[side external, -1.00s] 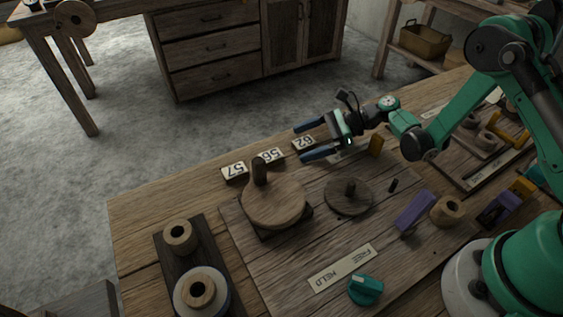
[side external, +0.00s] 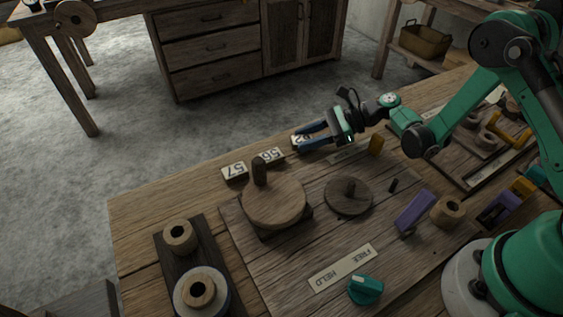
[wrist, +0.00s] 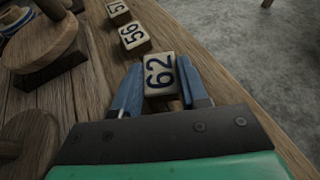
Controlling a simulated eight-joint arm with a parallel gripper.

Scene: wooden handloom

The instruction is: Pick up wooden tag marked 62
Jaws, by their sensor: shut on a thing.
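The wooden tag marked 62 (wrist: 159,74) is a small pale block with dark digits. In the wrist view it sits between the two blue fingers of my gripper (wrist: 160,92), which is shut on it. In the side view my gripper (side external: 312,138) covers most of the tag (side external: 298,140), and only its left part shows. The tag is at table height near the far edge; I cannot tell whether it touches the table.
Tags marked 56 (side external: 271,155) and 57 (side external: 234,171) lie in a row to the left. A round wooden disc with a peg (side external: 275,203) and a darker disc (side external: 348,198) stand nearer. The table's far edge is close behind the tags.

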